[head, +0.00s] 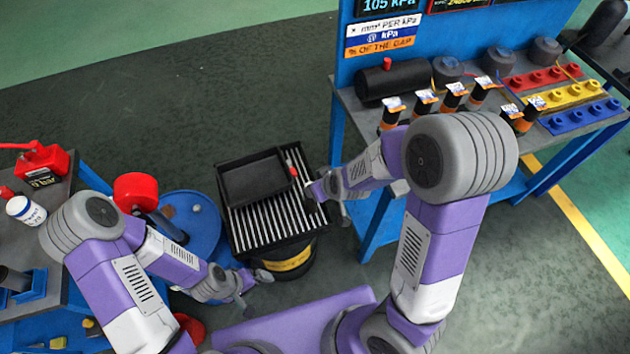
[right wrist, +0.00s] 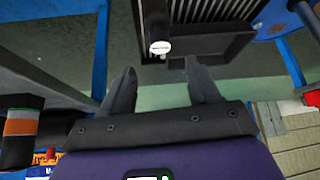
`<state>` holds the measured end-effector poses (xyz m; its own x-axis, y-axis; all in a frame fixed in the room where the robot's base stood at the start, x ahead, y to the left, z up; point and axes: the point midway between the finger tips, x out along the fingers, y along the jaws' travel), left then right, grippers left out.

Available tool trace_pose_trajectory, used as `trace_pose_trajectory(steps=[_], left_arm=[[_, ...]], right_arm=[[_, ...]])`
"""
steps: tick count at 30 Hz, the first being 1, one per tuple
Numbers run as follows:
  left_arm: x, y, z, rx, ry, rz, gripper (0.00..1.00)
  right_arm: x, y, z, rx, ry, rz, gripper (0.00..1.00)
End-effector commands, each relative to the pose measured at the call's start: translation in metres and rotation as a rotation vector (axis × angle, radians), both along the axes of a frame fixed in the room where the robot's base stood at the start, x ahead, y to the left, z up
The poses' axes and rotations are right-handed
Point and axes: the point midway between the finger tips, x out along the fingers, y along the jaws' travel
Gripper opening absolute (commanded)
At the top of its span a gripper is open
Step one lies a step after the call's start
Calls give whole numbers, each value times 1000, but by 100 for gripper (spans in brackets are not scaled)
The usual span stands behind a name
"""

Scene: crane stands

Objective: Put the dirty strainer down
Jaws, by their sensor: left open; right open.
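A shallow black box (head: 255,180), which looks like the dirty strainer, rests on a slatted rack (head: 265,228) over a drum with a yellow band (head: 290,262). A small red piece shows at its right edge. In the right wrist view the dark box (right wrist: 205,44) lies beyond the fingertips. My right gripper (head: 318,190) is just right of the rack; its fingers (right wrist: 163,85) are spread with nothing between them. My left gripper (head: 243,290) is open, low at the drum's left side, and appears empty. The box's inside is too dark to judge dirt.
A blue bench (head: 350,110) with bottles, a black cylinder and coloured knob strips stands at right. A blue round drum (head: 190,215) is left of the rack. A left bench holds a red device (head: 42,160) and a white jar (head: 25,210). Floor behind the rack is clear.

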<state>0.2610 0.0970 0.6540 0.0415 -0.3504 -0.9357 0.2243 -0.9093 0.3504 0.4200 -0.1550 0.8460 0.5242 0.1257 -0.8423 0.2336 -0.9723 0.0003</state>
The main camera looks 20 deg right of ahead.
Motion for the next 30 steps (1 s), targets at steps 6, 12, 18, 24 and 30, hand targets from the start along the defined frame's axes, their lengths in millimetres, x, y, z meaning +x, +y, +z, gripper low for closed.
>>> trace_pose_trajectory(steps=[6,12,18,24,30], left_arm=[[0,0,12,0,0,0,100],[0,0,12,0,0,0,100],[0,0,11,0,0,0,100],[0,0,12,0,0,0,100],[0,0,12,0,0,0,100]], right_arm=[[-11,-3,15,0,6,-3,61],[-38,-4,-44,22,151,-66,61],[-101,16,-134,156,406,-202,61],[-150,48,-175,308,574,-318,61],[-160,59,-181,355,611,-350,61]])
